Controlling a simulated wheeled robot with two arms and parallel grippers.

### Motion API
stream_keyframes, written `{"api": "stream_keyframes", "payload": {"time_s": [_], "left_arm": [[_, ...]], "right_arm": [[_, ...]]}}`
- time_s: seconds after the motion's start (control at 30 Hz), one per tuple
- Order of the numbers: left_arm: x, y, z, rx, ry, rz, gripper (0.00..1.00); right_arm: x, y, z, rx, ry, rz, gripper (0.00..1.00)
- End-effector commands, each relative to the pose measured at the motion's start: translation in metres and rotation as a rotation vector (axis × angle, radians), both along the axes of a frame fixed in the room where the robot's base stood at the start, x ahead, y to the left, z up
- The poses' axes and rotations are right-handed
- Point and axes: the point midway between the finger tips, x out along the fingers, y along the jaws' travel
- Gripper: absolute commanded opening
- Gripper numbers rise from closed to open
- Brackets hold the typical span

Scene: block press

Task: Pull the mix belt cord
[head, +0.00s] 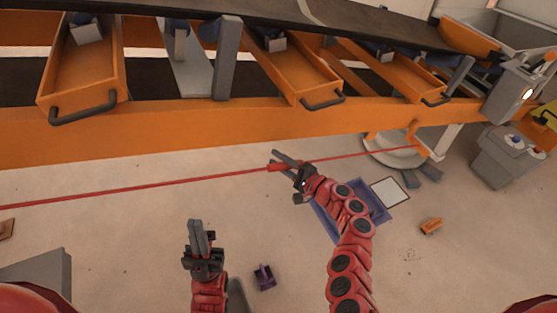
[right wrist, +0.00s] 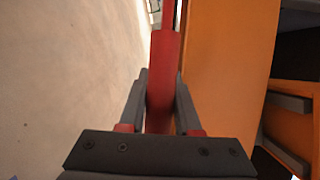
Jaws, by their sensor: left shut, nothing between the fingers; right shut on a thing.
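The red cord (head: 140,188) runs taut across the head view, below the orange conveyor frame. My right gripper (head: 283,163) is shut on the cord at a thicker red section. In the right wrist view this thick section (right wrist: 163,75) passes between the two grey fingers (right wrist: 160,105). A thinner part of the cord continues beyond it at the top. My left gripper (head: 198,230) is shut and empty, pointing up the picture, below the cord and apart from it.
Orange chutes with dark handles (head: 84,108) hang from the conveyor (head: 330,20). A grey control box (head: 503,152) with buttons stands at the right. A purple-blue tray (head: 376,211) lies on the floor behind my right arm. A small purple thing (head: 264,277) lies near my left gripper.

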Motion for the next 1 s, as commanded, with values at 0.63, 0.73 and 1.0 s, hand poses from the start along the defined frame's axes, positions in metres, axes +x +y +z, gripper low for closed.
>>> {"api": "stream_keyframes", "payload": {"time_s": [0.63,0.73,1.0], "left_arm": [[0.0,0.0,0.01,0.0,0.0,0.0,0.0],[0.0,0.0,0.01,0.0,0.0,0.0,0.0],[0.0,0.0,0.01,0.0,0.0,0.0,0.0]], "right_arm": [[-0.034,-0.018,0.0,-0.002,-0.001,-0.002,0.0],[-0.034,-0.018,0.0,-0.002,-0.001,-0.001,0.0],[-0.034,-0.017,0.0,-0.001,-0.001,0.0,0.62]]}}
